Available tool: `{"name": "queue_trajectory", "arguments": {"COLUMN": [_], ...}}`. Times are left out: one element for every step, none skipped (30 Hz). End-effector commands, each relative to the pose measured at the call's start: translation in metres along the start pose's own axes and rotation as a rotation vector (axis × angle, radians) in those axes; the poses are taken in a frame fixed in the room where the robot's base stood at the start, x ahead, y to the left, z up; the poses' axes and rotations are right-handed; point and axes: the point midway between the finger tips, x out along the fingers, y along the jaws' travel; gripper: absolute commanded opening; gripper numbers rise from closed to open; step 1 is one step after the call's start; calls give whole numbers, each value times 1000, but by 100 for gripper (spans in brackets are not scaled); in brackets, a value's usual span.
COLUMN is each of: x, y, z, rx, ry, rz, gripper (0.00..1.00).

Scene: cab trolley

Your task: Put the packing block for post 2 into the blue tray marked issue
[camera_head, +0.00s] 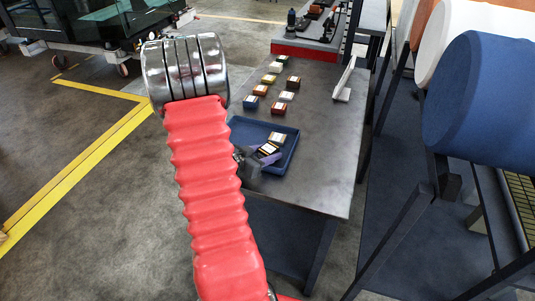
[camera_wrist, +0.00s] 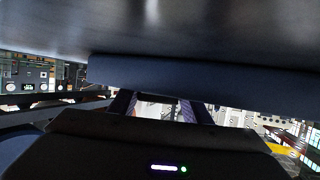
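The blue tray (camera_head: 290,152) lies on the near left part of the dark table. It also shows in the wrist view as a dark blue band (camera_wrist: 200,76). One small block with a pale label (camera_head: 277,138) is inside the tray near its back. A second pale-labelled block (camera_head: 267,148) is at my fingertips, over or in the tray. My gripper (camera_head: 262,156) reaches in from the tray's left side. In the wrist view its fingers (camera_wrist: 155,107) stand apart, but their tips are hidden by the tray. I cannot tell whether they clamp the second block. No block's post number is readable.
Several small labelled blocks (camera_head: 278,84) stand in rows behind the tray on the table (camera_head: 325,150). A pale upright plate (camera_head: 344,80) stands at the right edge. Large blue and white rolls (camera_head: 485,95) are on a rack at the right. The table's front right is clear.

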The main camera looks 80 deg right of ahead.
Motion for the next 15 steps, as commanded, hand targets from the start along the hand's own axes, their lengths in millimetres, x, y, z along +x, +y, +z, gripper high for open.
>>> {"name": "queue_trajectory", "arguments": {"x": [0,0,0,0,0,0,0,-1,-1,-2,-3,-8,-12,-16,-21], "y": [4,4,5,5,5,5,5,6,6,6,5,4,4,4,3], "z": [6,6,7,7,7,7,6,6,4,3,2,2,2,1,1], "rx": [-3,-4,-4,-4,-4,-4,-4,-4,-3,-3,-4,-5,-5,-5,-5], "ry": [-12,-13,-14,-14,-15,-15,-15,-16,-16,-16,-16,-15,-14,-13,-12], "rz": [7,7,8,8,8,9,9,9,9,9,8,6,6,5,4], "gripper": [48,48,48,48,48,48,48,48,48,48,48,48,48,48,48]}}
